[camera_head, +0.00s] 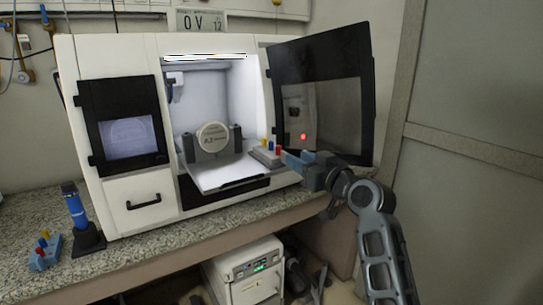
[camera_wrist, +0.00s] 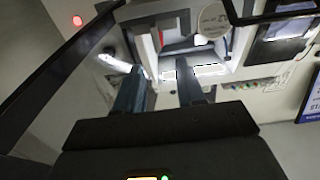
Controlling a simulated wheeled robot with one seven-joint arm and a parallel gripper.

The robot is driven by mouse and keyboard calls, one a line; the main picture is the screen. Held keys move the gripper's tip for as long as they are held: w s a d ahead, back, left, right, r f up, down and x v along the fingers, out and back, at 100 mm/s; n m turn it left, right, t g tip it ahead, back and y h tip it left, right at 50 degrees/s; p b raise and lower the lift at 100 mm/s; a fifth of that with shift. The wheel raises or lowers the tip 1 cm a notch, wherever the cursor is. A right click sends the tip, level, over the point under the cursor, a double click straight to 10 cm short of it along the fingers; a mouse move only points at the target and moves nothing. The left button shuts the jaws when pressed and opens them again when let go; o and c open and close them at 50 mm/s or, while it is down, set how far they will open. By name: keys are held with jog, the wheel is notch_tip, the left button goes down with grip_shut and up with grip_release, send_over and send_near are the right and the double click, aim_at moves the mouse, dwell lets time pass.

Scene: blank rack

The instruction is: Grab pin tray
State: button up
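A grey pin tray (camera_head: 266,157) with blue, yellow and red pins sits at the right front edge of the open machine (camera_head: 165,125). A second, blue pin tray (camera_head: 45,252) with red, yellow and blue pins lies on the counter at far left. My gripper (camera_head: 287,158) is just right of the grey tray, its blue fingers pointing left toward it; I cannot tell whether they touch. In the wrist view my gripper (camera_wrist: 159,68) shows its two fingers apart with a gap between them. I cannot make out a pin tray clearly there.
The machine's dark door (camera_head: 322,85) stands open behind my gripper. A round white part (camera_head: 213,138) stands in a fixture inside the machine. A blue cylinder on a black stand (camera_head: 78,215) is on the left counter. A white unit (camera_head: 245,275) sits below.

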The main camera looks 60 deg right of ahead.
aim_at(286, 153)
jog(key=shift+f+p+x, duration=0.15)
jog(key=shift+p+x, duration=0.2)
jog(key=shift+x, duration=1.45)
jog(key=shift+f+p+x, duration=0.2)
jog(key=shift+p+x, duration=0.15)
jog(key=shift+x, duration=1.45)
jog(key=shift+c, duration=0.4)
jog(key=shift+s, duration=0.1)
grip_shut()
